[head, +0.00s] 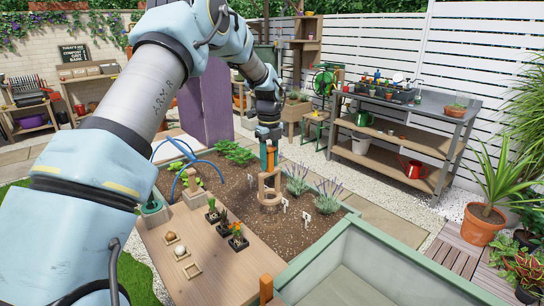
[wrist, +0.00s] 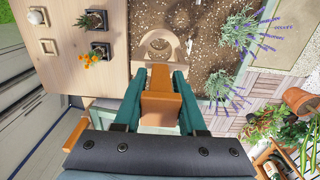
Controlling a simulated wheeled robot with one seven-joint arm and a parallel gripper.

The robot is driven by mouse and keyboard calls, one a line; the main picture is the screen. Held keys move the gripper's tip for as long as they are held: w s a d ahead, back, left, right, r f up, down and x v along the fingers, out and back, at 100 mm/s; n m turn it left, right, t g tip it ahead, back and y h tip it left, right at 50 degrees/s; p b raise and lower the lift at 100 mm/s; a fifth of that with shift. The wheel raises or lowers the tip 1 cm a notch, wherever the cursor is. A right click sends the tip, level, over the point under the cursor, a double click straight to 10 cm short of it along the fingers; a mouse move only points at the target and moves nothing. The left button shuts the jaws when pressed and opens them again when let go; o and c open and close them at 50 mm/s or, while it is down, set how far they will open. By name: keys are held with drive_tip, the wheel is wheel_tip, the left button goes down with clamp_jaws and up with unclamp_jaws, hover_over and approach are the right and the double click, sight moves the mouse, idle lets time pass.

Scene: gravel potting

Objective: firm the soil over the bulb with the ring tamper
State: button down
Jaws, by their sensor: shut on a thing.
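The ring tamper (head: 269,198) has an orange-brown handle and a pale wooden ring. My gripper (head: 269,160) is shut on the handle, with the ring below it at the soil bed (head: 240,205). In the wrist view my gripper's (wrist: 160,88) two teal fingers clasp the tamper's handle (wrist: 160,108) from both sides. The ring (wrist: 160,36) shows beyond the handle, with brown soil in its opening. I cannot tell whether the ring touches the soil or hangs just above it. No bulb shows in the soil; any bulb there is hidden.
Lavender plants (head: 297,178) and small white labels (head: 285,205) stand close right of the ring. A wooden board (head: 210,285) at the front left holds small potted plants (head: 237,238) and square holders (head: 192,270). A blue curved-legged thing (head: 180,155) stands left. Bare soil surrounds the ring.

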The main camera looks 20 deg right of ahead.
wheel_tip(320, 180, down, 10)
drive_tip(key=b, duration=0.5)
drive_tip(key=shift+r, duration=0.15)
drive_tip(key=shift+s+a+f, duration=0.1)
drive_tip(key=shift+f, duration=0.6)
idle(2.0)
drive_tip(key=shift+r+p, duration=3.2)
drive_tip(key=shift+r, duration=1.95)
